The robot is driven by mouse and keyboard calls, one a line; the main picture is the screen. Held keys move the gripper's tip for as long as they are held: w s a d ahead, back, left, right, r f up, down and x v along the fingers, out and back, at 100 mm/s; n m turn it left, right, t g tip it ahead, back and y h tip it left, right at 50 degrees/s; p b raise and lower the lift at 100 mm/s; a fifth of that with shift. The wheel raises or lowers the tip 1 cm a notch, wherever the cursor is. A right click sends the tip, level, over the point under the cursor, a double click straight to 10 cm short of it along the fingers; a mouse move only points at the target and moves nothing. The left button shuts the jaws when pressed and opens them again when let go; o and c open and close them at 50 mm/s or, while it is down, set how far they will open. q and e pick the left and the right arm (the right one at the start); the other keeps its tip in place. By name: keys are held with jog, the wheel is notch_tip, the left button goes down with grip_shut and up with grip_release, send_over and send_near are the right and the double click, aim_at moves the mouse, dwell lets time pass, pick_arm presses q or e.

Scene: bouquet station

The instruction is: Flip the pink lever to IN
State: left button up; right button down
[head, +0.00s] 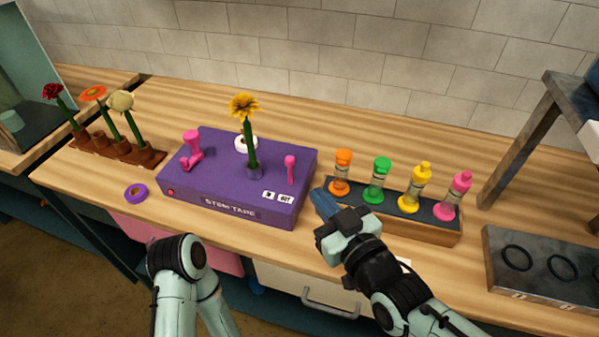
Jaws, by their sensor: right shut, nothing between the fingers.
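A purple stem tape box (240,175) stands on the wooden counter. The pink lever (290,169) stands roughly upright at the box's right side, above two small white labels (277,197); the right label appears to read OUT, the left is too small to read. A yellow flower (245,108) stands upright in a holder on the box, in front of a white roll. My right gripper (322,203) is shut and empty, just right of the box and apart from the lever. My left arm shows at the lower left, but its gripper cannot be made out.
Another pink fitting (192,146) sits on the box's left. A purple tape roll (136,193) lies at front left. Several flowers stand in a brown rack (120,150). A wooden rack (420,219) of coloured bottles stands right of my right gripper.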

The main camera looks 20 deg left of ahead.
aim_at(292, 163)
jog(key=p+x, duration=0.1)
jog(key=x, duration=0.7)
jog(key=shift+w+a, duration=0.2)
jog(key=shift+w, duration=0.1)
jog(key=shift+p, duration=0.3)
